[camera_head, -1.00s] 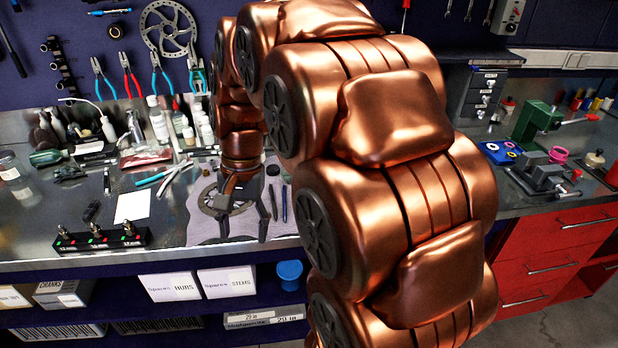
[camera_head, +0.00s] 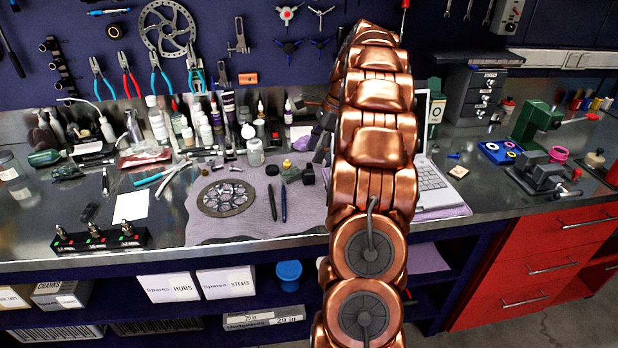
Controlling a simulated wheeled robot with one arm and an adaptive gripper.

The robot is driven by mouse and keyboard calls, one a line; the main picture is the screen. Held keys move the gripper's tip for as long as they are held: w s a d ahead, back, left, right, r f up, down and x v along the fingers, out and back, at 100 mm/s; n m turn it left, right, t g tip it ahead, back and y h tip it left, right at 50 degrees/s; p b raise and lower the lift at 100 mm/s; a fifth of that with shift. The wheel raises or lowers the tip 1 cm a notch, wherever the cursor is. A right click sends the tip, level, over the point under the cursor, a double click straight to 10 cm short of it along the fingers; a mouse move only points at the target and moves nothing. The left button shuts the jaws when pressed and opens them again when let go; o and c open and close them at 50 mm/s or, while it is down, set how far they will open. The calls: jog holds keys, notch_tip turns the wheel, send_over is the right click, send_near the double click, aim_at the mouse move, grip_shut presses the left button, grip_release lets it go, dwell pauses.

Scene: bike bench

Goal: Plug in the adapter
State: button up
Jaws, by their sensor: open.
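I cannot identify the adapter for certain. A small black block (camera_head: 308,175) lies on the bench just left of my arm. A laptop (camera_head: 432,183) is open right of my arm, its left part hidden behind it. Several small items lie by the laptop, among them a small brown and white piece (camera_head: 458,172). A black box with switches and coloured lights (camera_head: 100,239) stands at the bench's left front.
A grey mat (camera_head: 232,226) holds a round metal disc (camera_head: 228,197) and two dark pens. Bottles crowd the back of the bench. Bare bench lies between the black box and the mat.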

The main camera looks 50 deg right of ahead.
aim_at(310, 172)
jog(key=shift+s+d+f+m, duration=0.1)
jog(key=shift+d+m, duration=0.05)
jog(key=shift+d, duration=0.3)
jog(key=shift+s+d+f+m, duration=0.1)
jog(key=shift+d+m, duration=0.05)
jog(key=shift+d, duration=0.3)
jog(key=shift+f, duration=0.1)
jog(key=shift+p+x, duration=0.3)
jog(key=shift+x, duration=0.9)
jog(key=shift+a, duration=0.15)
jog(key=shift+p+x, duration=0.9)
jog(key=shift+x, duration=1.75)
jog(key=shift+o, duration=0.2)
jog(key=shift+a+f, duration=0.1)
jog(key=shift+a, duration=0.1)
grip_shut()
